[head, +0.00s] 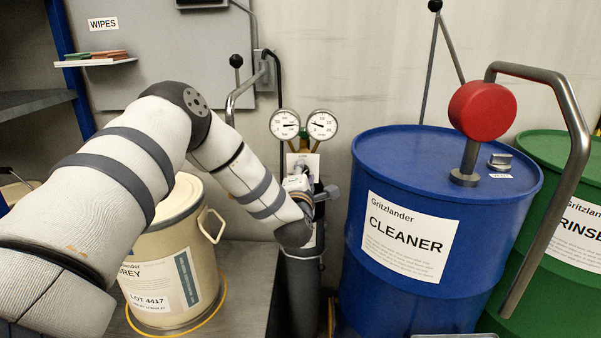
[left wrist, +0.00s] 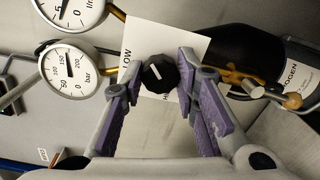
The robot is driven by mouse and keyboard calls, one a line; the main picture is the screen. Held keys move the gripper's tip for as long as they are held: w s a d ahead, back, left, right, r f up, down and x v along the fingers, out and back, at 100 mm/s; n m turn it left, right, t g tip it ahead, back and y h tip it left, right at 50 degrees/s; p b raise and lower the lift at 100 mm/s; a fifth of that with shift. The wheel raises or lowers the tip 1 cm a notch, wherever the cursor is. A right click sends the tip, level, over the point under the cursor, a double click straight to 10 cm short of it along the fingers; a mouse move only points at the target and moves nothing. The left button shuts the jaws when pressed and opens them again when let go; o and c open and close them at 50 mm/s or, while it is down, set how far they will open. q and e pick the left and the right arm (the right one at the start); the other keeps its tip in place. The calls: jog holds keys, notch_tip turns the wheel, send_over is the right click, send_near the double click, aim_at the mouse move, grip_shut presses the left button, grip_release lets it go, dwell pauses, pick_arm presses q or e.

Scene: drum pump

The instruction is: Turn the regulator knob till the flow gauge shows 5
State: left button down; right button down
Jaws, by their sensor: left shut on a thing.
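The regulator knob (left wrist: 160,74) is black with a white line. In the left wrist view it sits in front of a white card (left wrist: 180,40) reading LOW at one end. My left gripper (left wrist: 159,70) has its purple-padded fingers on both sides of the knob, shut on it. In the head view the gripper (head: 300,184) is at the regulator and hides the knob. The flow gauge (head: 322,124) is the right dial; it also shows, cut off, in the left wrist view (left wrist: 76,10). Its needle is too small to read exactly. My right gripper is not in view.
The bar gauge (head: 285,124) sits left of the flow gauge. A dark gas cylinder (head: 303,290) stands below. A blue cleaner drum (head: 400,290) with a bent metal pipe (head: 575,130) is close on the right, a cream drum (head: 205,265) on the left.

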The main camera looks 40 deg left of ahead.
pick_arm(q)
jog(key=shift+m, duration=0.8)
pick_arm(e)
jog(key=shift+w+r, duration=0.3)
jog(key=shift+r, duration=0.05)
pick_arm(q)
jog(key=c, duration=1.2)
grip_release()
jog(key=shift+c, duration=0.2)
jog(key=shift+s, duration=0.1)
jog(key=v, duration=1.2)
jog(key=shift+f, duration=0.1)
